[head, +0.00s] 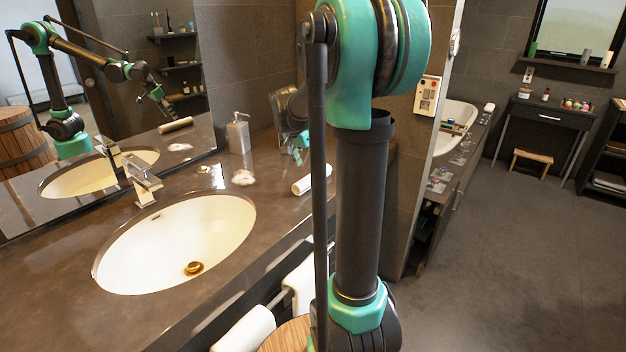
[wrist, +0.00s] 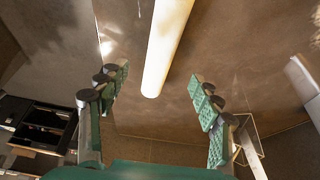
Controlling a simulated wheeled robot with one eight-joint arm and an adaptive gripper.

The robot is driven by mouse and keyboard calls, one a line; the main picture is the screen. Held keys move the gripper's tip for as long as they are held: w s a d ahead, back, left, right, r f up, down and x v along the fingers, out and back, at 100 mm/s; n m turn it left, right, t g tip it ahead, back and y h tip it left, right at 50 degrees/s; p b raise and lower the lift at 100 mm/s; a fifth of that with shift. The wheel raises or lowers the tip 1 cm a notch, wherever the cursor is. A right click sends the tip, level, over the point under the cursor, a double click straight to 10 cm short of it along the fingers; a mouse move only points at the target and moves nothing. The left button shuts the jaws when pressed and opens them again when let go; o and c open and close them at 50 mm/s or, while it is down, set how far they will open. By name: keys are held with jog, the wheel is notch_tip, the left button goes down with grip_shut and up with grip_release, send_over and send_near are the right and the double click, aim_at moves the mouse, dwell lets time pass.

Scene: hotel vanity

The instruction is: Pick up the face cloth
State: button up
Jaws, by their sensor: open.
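The face cloth appears as a pale, rolled cylinder (head: 311,180) on the brown counter, right of the sink, partly hidden by my arm. In the wrist view the cream roll (wrist: 167,42) comes down from the top edge, its near end between and beyond my fingertips. My gripper (wrist: 160,82) is open, with one green-padded finger on each side of the roll and nothing held. In the head view my gripper (head: 298,148) shows small above the counter's far end, close to the roll and partly behind my arm.
A soap dispenser (head: 238,134) and a small white item (head: 243,177) stand near the roll. The sink (head: 178,243) and faucet (head: 142,180) lie left, with a mirror behind. White towels (head: 244,329) hang at the counter front.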

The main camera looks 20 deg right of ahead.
aim_at(312, 173)
jog(key=shift+s+x, duration=0.1)
jog(key=shift+x, duration=1.25)
jog(key=shift+s+x, duration=0.15)
jog(key=shift+x, duration=1.15)
jog(key=shift+c, duration=0.4)
jog(key=c, duration=1)
jog(key=shift+c, duration=0.2)
notch_tip(312, 173, up, 20)
